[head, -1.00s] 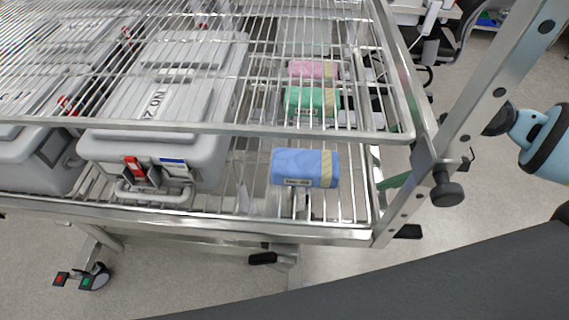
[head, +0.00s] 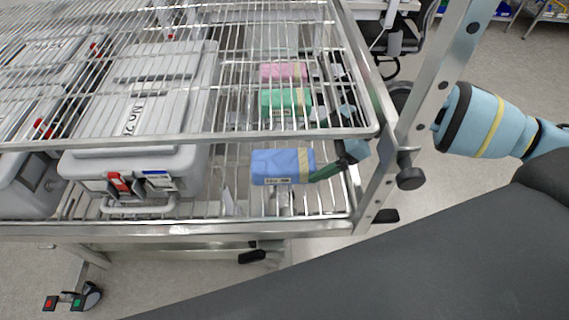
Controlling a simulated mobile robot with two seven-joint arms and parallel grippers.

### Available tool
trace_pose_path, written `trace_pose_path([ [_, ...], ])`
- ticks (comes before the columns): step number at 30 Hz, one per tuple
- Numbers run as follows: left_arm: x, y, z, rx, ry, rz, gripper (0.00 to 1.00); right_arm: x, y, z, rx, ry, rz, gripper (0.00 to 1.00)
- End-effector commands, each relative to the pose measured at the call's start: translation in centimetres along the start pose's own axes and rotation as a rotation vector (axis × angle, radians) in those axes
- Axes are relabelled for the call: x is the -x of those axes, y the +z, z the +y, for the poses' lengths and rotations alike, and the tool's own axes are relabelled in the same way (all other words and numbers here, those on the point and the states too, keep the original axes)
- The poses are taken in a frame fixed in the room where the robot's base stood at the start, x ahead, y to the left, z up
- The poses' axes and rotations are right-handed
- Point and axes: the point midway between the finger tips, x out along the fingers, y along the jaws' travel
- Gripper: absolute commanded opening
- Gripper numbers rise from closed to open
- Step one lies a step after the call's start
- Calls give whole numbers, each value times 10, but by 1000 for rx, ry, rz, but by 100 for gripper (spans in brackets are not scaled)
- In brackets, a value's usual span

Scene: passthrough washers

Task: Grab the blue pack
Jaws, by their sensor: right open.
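The blue pack (head: 280,167) lies on the lower wire shelf near its front right, with a beige band around its right end and a small label in front. My right gripper (head: 322,158) is at the right end of the pack, reaching in past the rack's corner post. It is open. A green finger is close to the pack's lower right corner; I cannot tell whether it touches. The upper shelf's wires and front bar partly hide the gripper. My left gripper is out of view.
Green (head: 285,102) and pink (head: 283,73) packs lie behind the blue one, under the upper wire shelf (head: 230,137). A grey lidded case (head: 135,165) stands to the left. The metal corner post (head: 425,110) stands between my right forearm and the shelf.

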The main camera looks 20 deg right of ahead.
Motion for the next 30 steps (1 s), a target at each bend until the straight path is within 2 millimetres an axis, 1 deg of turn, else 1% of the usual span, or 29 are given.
trace_pose_path([
  [8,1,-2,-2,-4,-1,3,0,-5,-4,0,0,-1,0,91],
  [11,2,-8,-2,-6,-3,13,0,-11,-15,0,4,1,2,91],
  [15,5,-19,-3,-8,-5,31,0,-27,-32,0,7,2,3,91],
  [18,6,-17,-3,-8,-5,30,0,-44,-28,0,-1,0,0,91],
  [21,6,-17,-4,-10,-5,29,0,-54,-27,0,-2,-1,-1,91],
  [24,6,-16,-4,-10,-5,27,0,-58,-27,0,-2,0,-1,91],
  [30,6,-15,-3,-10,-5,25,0,-58,-26,0,-2,1,-1,91],
])
